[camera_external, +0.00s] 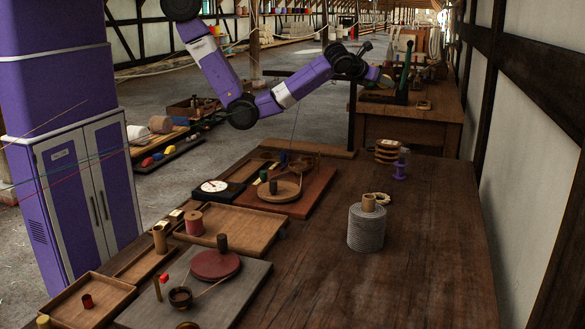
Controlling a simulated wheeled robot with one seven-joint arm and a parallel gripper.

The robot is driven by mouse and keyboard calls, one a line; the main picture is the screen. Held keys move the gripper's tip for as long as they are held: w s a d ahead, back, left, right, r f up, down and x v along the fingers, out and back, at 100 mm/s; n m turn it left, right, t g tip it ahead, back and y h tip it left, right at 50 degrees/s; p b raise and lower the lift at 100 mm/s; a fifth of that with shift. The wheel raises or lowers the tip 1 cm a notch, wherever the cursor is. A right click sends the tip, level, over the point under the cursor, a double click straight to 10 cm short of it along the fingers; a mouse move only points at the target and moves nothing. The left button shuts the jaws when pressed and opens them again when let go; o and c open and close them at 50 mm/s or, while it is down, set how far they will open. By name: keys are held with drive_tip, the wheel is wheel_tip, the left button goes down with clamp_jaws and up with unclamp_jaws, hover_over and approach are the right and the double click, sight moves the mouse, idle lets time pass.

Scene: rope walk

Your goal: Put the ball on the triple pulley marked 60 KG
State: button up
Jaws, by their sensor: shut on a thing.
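My arm reaches across the middle of the view, and my gripper (386,80) is at its far end, above the front of the far wooden desk. It is small and dark here. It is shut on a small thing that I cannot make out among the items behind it. I cannot make out the ball or a 60 KG mark anywhere. On the near table are a red-brown disc with a dark peg (215,265) on a grey board and a wooden disc (277,191) on a red-brown board. I cannot tell which thing is the triple pulley.
A coil of grey rope (366,229) stands right of the middle of the near table (430,270). A purple spool (400,168) and a banded stack (388,151) stand behind it. A round dial (215,186) and wooden trays (228,229) lie left. The table's right side is clear.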

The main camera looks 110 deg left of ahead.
sight(381, 142)
drive_tip(key=shift+w+d+r+m+t+h, duration=0.1)
drive_tip(key=shift+w+d+m+t+h, duration=0.1)
drive_tip(key=shift+w+m+t+h, duration=0.25)
drive_tip(key=shift+w+f, duration=0.2)
drive_tip(key=shift+f, duration=0.15)
wheel_tip(381, 142, down, 19)
drive_tip(key=shift+b, duration=0.4)
drive_tip(key=shift+f, duration=0.1)
drive_tip(key=o, duration=1.3)
drive_tip(key=shift+o, duration=0.2)
drive_tip(key=shift+d, duration=0.1)
drive_tip(key=v, duration=1.2)
